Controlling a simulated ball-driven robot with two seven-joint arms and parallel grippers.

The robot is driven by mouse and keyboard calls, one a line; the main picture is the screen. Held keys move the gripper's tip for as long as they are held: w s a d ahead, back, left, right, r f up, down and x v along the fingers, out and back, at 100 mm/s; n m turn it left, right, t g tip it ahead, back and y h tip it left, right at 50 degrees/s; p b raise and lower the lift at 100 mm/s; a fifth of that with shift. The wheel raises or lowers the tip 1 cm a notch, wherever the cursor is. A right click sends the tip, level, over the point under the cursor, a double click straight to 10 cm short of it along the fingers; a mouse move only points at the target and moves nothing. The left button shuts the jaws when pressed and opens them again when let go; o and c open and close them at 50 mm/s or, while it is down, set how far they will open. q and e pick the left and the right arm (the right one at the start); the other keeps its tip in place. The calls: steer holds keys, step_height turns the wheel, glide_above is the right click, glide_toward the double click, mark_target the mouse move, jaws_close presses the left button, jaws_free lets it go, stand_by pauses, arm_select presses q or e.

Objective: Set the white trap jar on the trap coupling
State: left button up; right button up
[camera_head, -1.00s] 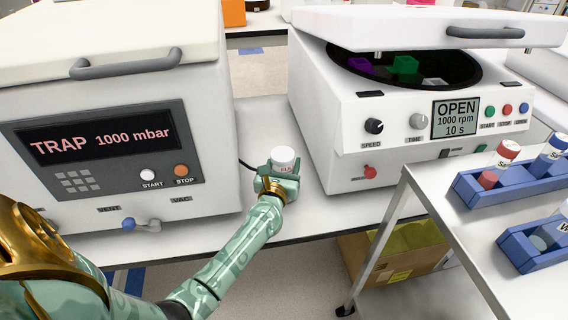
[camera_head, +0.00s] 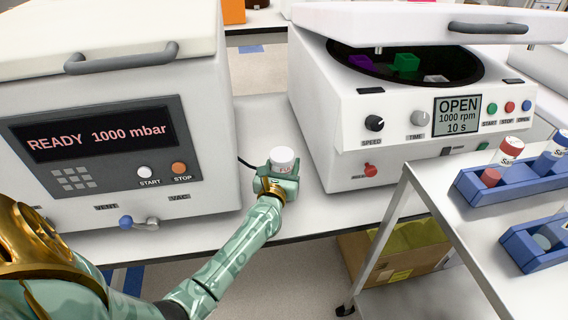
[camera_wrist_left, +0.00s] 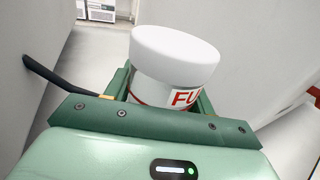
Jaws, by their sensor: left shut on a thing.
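The white trap jar (camera_head: 283,157), with a white lid and red lettering on its label, is between the fingers of my left gripper (camera_head: 276,183), which is shut on it. The jar stands upright between the two machines, above the bench. In the left wrist view the jar (camera_wrist_left: 175,57) sits between the green fingers, with its label partly hidden by the gripper. The trap coupling is not clearly visible; a black hose (camera_wrist_left: 55,75) ends beside the jar, behind the gripper. I cannot tell whether the jar touches a coupling. My right gripper is not in view.
A white machine (camera_head: 120,120) on the left has a display reading "READY 1000 mbar". A centrifuge (camera_head: 420,110) with a raised lid stands right. A metal cart (camera_head: 430,190) with blue racks (camera_head: 500,185) is at the front right. Bare bench (camera_head: 262,115) lies between the machines.

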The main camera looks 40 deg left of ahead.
arm_select(q)
steer(key=o, duration=0.8)
steer(key=shift+c, duration=0.2)
steer(key=shift+s+d, duration=0.1)
steer(key=shift+p+v, duration=0.55)
steer(key=shift+v, duration=4.85)
